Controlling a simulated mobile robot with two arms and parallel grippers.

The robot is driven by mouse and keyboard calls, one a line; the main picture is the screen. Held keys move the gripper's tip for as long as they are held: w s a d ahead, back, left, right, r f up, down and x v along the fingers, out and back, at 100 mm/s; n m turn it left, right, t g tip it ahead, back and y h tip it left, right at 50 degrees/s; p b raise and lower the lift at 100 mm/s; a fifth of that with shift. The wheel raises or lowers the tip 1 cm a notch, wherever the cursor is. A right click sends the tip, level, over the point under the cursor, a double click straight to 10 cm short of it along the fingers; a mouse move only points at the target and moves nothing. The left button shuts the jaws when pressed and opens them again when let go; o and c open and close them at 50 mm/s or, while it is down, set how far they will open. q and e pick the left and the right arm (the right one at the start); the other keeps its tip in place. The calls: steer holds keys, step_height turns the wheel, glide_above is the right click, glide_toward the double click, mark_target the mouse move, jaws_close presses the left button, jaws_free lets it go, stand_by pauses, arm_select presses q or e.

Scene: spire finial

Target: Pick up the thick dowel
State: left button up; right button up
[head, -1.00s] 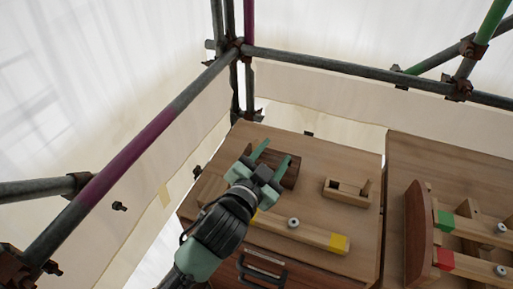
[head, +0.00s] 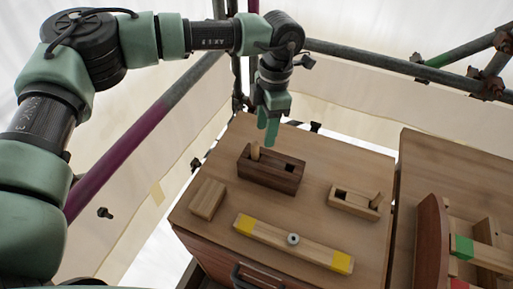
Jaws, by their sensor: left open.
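A light wooden dowel (head: 255,151), which looks like the thick one, stands up out of the left part of a dark brown wooden holder (head: 268,177). A dark square opening shows to its right in the holder. A second, thinner-looking dowel (head: 375,200) leans in a pale wooden holder (head: 352,207) to the right. My left gripper (head: 267,128) is open and empty, pointing down just above and behind the dark holder, a little right of the dowel and apart from it. My right gripper is not in view.
A wooden bar with yellow ends (head: 275,236) and a small wooden block (head: 207,198) lie nearer on the cabinet top. A curved reddish board (head: 430,240) stands on the right cabinet. Scaffold pipes (head: 400,66) run behind.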

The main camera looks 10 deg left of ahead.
mark_target(255, 143)
arm_select(q)
steer(key=shift+w+a+r+y, duration=0.1)
steer(key=shift+w+a+y, duration=0.1)
steer(key=shift+a, duration=0.3)
steer(key=shift+w+a+r+y, duration=0.1)
steer(key=shift+a+y, duration=0.1)
steer(key=shift+a, duration=0.3)
steer(key=f+p, duration=0.1)
steer(key=f, duration=0.1)
steer(key=f+p, duration=0.1)
steer(key=f, duration=0.1)
steer(key=f+p, duration=0.1)
steer(key=f, duration=0.1)
steer(key=shift+s+a+f, duration=0.2)
steer(key=shift+s+a, duration=0.15)
steer(key=shift+s, duration=0.05)
steer(key=shift+f, duration=0.35)
jaws_close()
